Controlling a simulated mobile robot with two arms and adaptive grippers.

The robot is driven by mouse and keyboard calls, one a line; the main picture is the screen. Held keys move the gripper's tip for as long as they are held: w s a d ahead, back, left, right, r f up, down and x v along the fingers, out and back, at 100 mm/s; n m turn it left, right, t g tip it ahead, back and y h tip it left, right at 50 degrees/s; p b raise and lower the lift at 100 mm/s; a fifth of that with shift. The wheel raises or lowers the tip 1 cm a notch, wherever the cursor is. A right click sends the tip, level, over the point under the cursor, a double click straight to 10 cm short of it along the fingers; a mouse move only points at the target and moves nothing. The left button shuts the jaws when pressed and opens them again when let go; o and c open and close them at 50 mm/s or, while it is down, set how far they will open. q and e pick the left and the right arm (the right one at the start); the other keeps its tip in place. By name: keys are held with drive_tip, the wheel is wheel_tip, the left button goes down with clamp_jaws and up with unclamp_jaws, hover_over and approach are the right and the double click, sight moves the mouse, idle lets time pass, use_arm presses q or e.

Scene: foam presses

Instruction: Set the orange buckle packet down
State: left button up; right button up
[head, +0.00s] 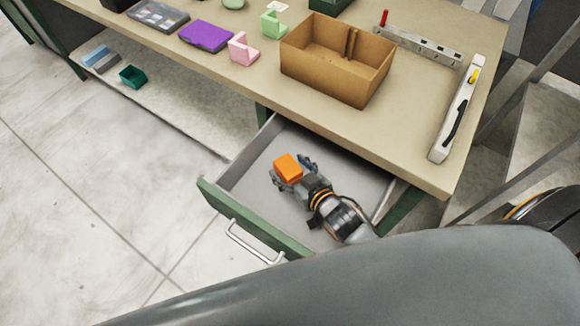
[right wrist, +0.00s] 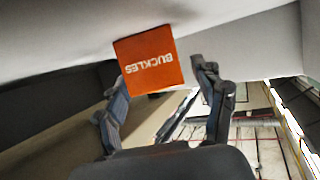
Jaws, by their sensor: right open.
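The orange buckle packet (head: 288,167) is inside the open drawer (head: 247,193), toward its left part. In the right wrist view the packet (right wrist: 150,60) shows the word BUCKLES upside down, beyond and between my fingertips. My right gripper (head: 293,174) reaches into the drawer from the right. Its fingers are open, one on each side of the packet, with a clear gap at the right finger in the right wrist view. The packet's underside is hidden, so I cannot tell if it touches the drawer floor. My left gripper is not in view.
The workbench (head: 415,160) overhangs the drawer's back. On it are an open cardboard box (head: 330,75), a purple case (head: 206,36), pink (head: 243,50) and green (head: 273,25) blocks, and a long white tool (head: 455,115). A lower shelf (head: 170,100) holds a green bin (head: 133,77).

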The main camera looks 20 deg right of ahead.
drive_tip(key=shift+v, duration=3.8)
drive_tip(key=shift+a+r, duration=0.1)
drive_tip(key=shift+r, duration=0.1)
